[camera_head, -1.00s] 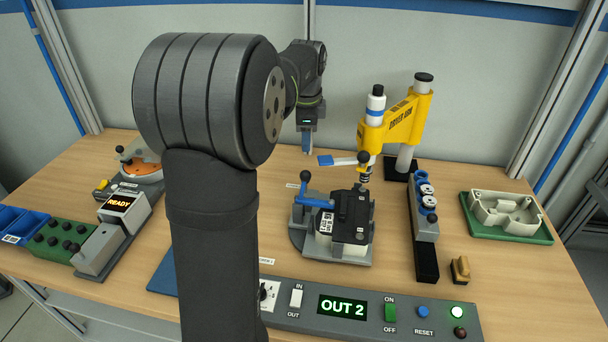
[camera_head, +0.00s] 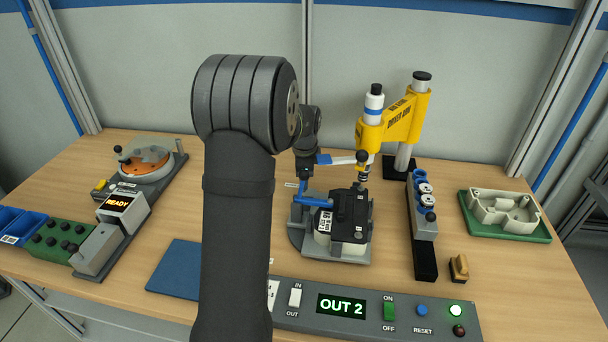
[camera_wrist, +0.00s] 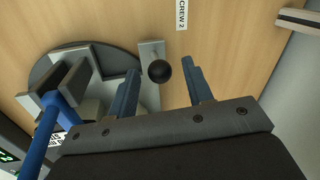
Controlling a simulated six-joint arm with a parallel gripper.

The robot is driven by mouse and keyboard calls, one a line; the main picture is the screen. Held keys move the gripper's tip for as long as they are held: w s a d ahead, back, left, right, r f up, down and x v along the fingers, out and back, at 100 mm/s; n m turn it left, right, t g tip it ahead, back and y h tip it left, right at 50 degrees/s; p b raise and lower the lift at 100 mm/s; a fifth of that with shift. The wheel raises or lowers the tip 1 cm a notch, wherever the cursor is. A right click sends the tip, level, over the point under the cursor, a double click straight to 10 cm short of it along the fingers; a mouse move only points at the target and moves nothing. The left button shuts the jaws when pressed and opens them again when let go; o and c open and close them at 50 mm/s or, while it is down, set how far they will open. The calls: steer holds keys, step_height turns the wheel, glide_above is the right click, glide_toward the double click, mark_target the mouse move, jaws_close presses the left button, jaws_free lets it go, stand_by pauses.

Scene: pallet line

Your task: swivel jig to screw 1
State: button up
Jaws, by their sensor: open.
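The swivel jig (camera_head: 297,242) sits mid-bench on a round grey base, with a black and white part (camera_head: 345,222) in it and a blue clamp lever (camera_head: 314,200) across it. My gripper (camera_head: 304,186) is low at the jig's back left side. In the wrist view my open fingers (camera_wrist: 160,66) straddle the jig's black ball knob (camera_wrist: 160,71) in the picture. I cannot tell whether they touch it. In the head view the gripper hides this knob. A "SCREW 2" label (camera_wrist: 181,14) lies on the bench near the knob.
The yellow driver arm (camera_head: 400,120) stands behind the jig, its screwdriver over the jig's back right. A control box (camera_head: 420,312) reads "OUT 2" at the front. A screw rack (camera_head: 424,230) and green tray (camera_head: 500,232) are at right. A blue mat (camera_head: 180,268) lies front left.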

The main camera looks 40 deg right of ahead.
jaws_close()
steer(key=shift+a, duration=0.15)
